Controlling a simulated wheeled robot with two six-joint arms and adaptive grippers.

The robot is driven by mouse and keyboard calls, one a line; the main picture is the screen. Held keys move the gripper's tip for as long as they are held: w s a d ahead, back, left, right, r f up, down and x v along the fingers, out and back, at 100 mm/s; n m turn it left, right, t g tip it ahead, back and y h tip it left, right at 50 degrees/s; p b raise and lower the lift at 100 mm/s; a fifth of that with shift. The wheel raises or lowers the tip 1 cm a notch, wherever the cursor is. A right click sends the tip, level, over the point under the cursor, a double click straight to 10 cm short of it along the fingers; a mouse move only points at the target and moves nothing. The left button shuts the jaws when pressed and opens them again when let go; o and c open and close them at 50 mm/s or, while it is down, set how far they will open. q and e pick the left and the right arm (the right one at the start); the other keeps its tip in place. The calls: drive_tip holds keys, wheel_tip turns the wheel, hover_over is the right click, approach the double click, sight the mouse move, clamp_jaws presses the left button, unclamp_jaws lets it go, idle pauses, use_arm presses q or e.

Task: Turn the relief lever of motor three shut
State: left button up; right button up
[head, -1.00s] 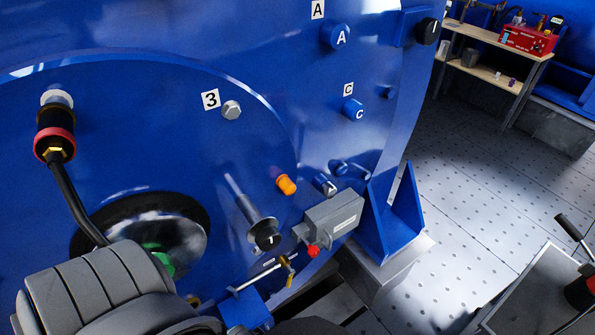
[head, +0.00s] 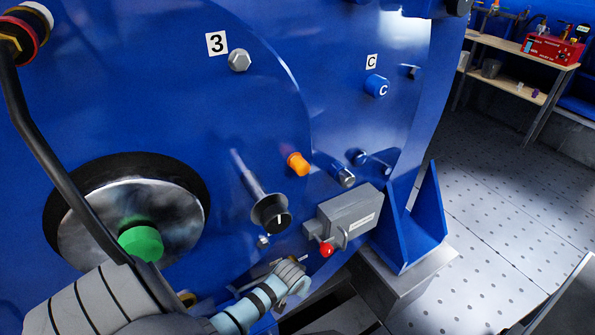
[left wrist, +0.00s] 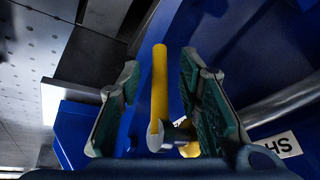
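The relief lever (left wrist: 159,85) is a yellow handle on a metal stem at the motor's lower front. In the left wrist view it stands between the two fingers of my left gripper (left wrist: 157,65). The fingers are open, with a visible gap on each side of the handle. In the head view my left gripper (head: 290,275) is at the motor's lower edge and hides the lever. The blue motor housing (head: 120,110) carries a white "3" label (head: 217,43). My right gripper is not in view.
A grey box (head: 348,218) with a red-knobbed lever (head: 326,249) sits just right of my left gripper. A black knob (head: 273,215) sticks out above it. Open floor (head: 490,190) lies at right.

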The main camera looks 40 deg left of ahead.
use_arm(q)
drive_tip(key=shift+x, duration=0.8)
clamp_jaws()
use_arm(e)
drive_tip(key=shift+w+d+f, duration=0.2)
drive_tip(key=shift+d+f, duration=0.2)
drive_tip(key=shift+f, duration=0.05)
